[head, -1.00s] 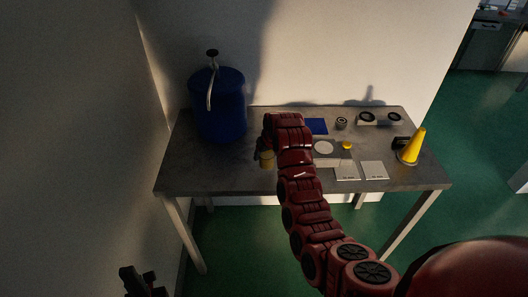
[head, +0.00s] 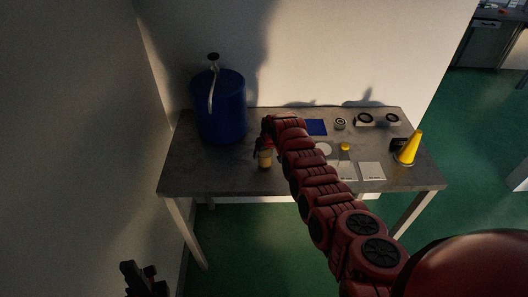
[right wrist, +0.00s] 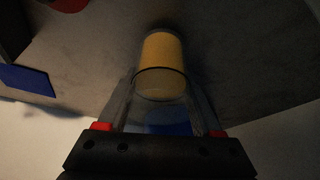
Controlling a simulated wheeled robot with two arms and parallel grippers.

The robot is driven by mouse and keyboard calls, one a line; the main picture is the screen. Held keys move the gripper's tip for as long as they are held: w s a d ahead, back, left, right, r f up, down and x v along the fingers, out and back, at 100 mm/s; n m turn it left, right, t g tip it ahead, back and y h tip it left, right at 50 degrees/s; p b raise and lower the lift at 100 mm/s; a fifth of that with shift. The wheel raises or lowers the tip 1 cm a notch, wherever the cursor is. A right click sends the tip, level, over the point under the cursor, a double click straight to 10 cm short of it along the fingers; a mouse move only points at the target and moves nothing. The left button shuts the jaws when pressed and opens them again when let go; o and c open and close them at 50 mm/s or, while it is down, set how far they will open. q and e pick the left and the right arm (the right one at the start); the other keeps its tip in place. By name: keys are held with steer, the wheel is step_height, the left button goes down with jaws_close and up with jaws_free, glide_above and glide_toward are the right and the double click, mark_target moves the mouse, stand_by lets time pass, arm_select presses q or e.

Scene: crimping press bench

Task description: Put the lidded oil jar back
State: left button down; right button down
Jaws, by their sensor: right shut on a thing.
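The oil jar (head: 265,159), a small clear cylinder with yellow contents, is at the left-middle of the bench, below the blue drum. My right gripper (head: 265,144) reaches it from above and is shut on it. In the right wrist view the jar (right wrist: 161,55) shows yellow at its far part and clear glass nearer, between the fingers. I cannot make out a lid or tell whether the jar touches the bench. My left gripper (head: 142,279) is low at the left, away from the bench and partly cut off; its opening is unclear.
A blue drum with a pump (head: 218,105) stands left of the jar. To the right are a blue square (head: 316,127), a white disc (head: 324,149), a yellow-topped item (head: 345,147), white cards (head: 371,171) and a yellow cone (head: 410,149). The bench's front left (head: 205,178) is bare.

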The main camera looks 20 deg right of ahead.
steer(key=shift+f, duration=0.45)
steer(key=shift+f, duration=0.1)
steer(key=c, duration=0.5)
jaws_free()
steer(key=shift+f, duration=0.1)
steer(key=o, duration=0.5)
steer(key=shift+c, duration=0.2)
